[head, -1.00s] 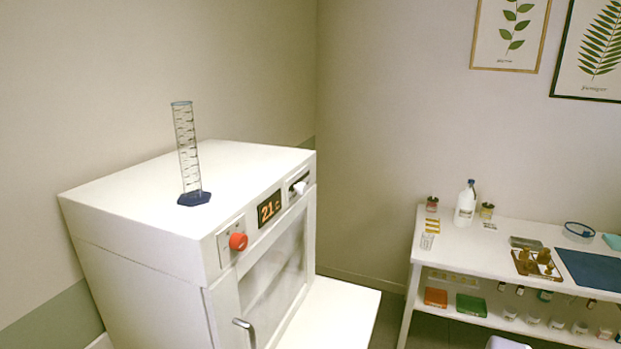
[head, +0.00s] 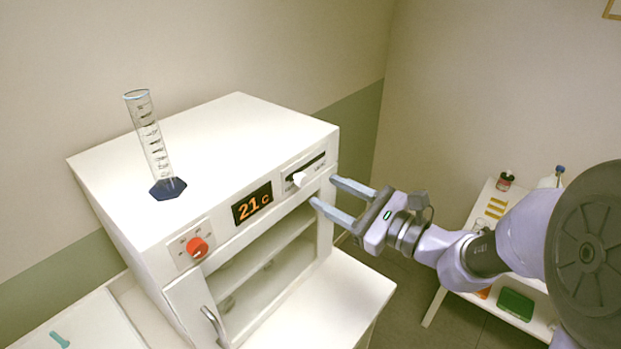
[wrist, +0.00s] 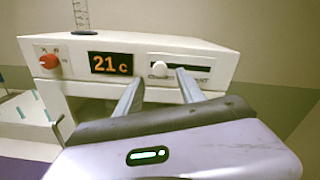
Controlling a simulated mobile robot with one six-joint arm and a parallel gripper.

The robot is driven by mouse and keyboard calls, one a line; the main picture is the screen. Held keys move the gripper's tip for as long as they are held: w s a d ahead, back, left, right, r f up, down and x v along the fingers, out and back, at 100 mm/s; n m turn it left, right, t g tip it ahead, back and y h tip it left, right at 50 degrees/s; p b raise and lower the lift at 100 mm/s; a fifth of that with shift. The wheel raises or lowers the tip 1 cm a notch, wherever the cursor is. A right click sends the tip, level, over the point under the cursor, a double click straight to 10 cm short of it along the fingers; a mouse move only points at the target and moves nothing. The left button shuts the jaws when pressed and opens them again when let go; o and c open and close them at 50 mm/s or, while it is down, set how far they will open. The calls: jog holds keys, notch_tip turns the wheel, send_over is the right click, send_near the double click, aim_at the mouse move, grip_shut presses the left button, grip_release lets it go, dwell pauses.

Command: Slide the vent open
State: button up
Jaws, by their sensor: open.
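The vent on the white oven's front (head: 150,225) is a dark slot plate (head: 305,168) with a white slider knob (head: 300,179) near the slot's left end. In the wrist view the knob (wrist: 159,68) sits at the left part of the slot (wrist: 190,63), in line with the gap between my fingers. My gripper (head: 325,191) is open and empty, with its fingers pointing at the oven front close to the knob. The fingers look apart from the knob, though the exact gap is hard to judge.
A red dial (head: 197,247) and a display reading 21 C (head: 252,204) are left of the vent. A graduated cylinder (head: 155,145) stands on the oven's top. A handle (head: 214,325) sticks out lower down. A shelf with small items (head: 488,215) stands at right.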

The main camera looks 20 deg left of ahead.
aim_at(304, 180)
jog(key=x, duration=0.6)
jog(key=shift+a, duration=0.2)
grip_shut()
dwell(1.0)
